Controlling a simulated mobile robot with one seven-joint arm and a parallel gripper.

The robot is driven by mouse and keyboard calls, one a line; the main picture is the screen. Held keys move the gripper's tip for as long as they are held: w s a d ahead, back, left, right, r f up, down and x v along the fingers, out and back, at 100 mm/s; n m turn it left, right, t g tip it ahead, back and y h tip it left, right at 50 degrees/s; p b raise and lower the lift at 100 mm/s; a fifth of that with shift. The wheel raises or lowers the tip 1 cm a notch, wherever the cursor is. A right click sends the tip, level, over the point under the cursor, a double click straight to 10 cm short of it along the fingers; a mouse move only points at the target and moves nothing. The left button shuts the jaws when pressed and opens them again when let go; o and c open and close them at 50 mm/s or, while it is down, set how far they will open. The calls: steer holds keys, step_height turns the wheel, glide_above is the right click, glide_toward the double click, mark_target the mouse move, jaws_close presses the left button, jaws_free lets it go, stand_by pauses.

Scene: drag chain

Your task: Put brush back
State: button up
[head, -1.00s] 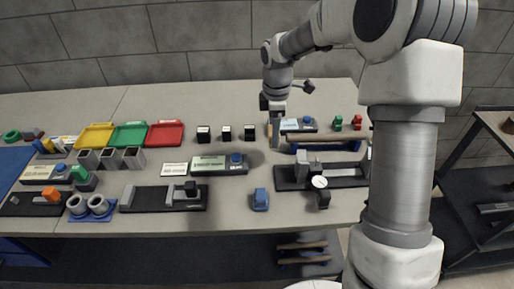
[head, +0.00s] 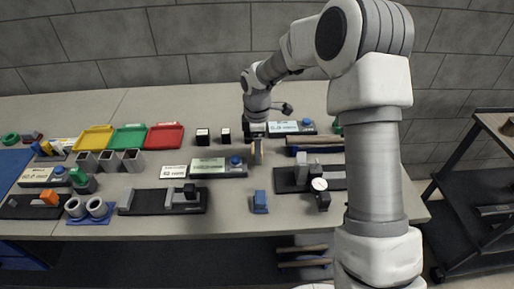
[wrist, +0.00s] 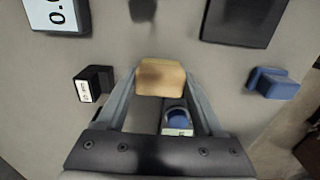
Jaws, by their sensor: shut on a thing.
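My gripper (head: 255,138) is above the middle of the bench and points down. In the wrist view its two fingers (wrist: 162,85) are shut on a tan, wood-coloured block that I take to be the brush (wrist: 161,78). In the head view the held brush (head: 257,153) shows as a small brown upright piece below the fingers. Its bristles are not clearly visible. A blue rack with a wooden bar (head: 316,140) stands just right of my gripper. I cannot tell whether it is the brush's place.
Black blocks (head: 203,136), a display unit with a blue knob (head: 217,168) and coloured trays (head: 165,136) lie left of my gripper. A blue piece (head: 260,202) is at the front and a dial gauge fixture (head: 318,184) at right. Bare bench lies between them.

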steer(key=o, duration=1.3)
steer(key=shift+f, duration=0.1)
steer(key=s+d+r+m+t+p, duration=0.1)
steer(key=s+d+r+m, duration=0.15)
steer(key=r, duration=0.75)
steer(key=s+d+r+m, duration=0.15)
steer(key=s+r, duration=0.25)
steer(key=r, duration=0.6)
steer(key=s+d+r+m+t, duration=0.1)
steer(key=s+d+m, duration=0.1)
steer(key=s+m, duration=0.2)
steer(key=s+d+r+m+t, duration=0.1)
steer(key=s+m, duration=0.4)
steer(key=s, duration=0.5)
steer(key=s+d+r+m+t, duration=0.2)
steer(key=s+d+m, duration=0.1)
steer(key=s+m, duration=0.2)
steer(key=s, duration=0.2)
steer(key=shift+s+d+t, duration=0.3)
steer(key=shift+s+d, duration=0.05)
